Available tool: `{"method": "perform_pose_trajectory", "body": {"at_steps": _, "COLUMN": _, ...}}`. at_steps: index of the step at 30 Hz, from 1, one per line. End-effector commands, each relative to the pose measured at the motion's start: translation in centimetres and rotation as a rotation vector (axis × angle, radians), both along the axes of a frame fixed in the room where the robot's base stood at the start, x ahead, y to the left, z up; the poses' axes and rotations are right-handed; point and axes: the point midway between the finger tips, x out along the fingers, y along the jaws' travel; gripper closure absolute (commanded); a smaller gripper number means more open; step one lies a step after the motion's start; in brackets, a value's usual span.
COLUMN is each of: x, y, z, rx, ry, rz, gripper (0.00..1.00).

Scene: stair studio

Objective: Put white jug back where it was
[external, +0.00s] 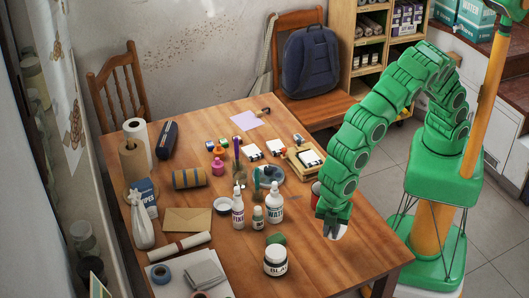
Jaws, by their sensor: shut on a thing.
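My green gripper (333,216) is over the right part of the wooden table (345,262), low and pointing down. It is shut on a white rounded thing (336,232), which I take to be the white jug. Most of it is hidden behind the gripper, so its handle and spout do not show. I cannot tell whether its base touches the table.
A red and dark cup (316,190) stands close behind my gripper. A wooden tray (292,160) lies behind. The front right table corner is clear.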

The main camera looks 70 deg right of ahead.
Motion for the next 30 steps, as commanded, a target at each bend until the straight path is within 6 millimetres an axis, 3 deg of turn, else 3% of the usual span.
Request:
{"method": "perform_pose_trajectory", "body": {"at_steps": 9, "x": 0.9, "y": 1.6, "z": -2.0, "rx": 0.002, "ry": -0.001, "rz": 0.001, "gripper": 1.00}}
{"method": "perform_pose_trajectory", "body": {"at_steps": 17, "x": 1.1, "y": 2.0, "z": -2.7, "rx": 0.001, "ry": 0.000, "rz": 0.001, "gripper": 1.00}}
{"method": "perform_pose_trajectory", "body": {"at_steps": 25, "x": 1.1, "y": 2.1, "z": -5.8, "rx": -0.002, "ry": 0.002, "rz": 0.000, "gripper": 1.00}}
{"method": "perform_pose_trajectory", "body": {"at_steps": 30, "x": 1.2, "y": 2.1, "z": -5.9, "rx": 0.000, "ry": 0.000, "rz": 0.000, "gripper": 1.00}}
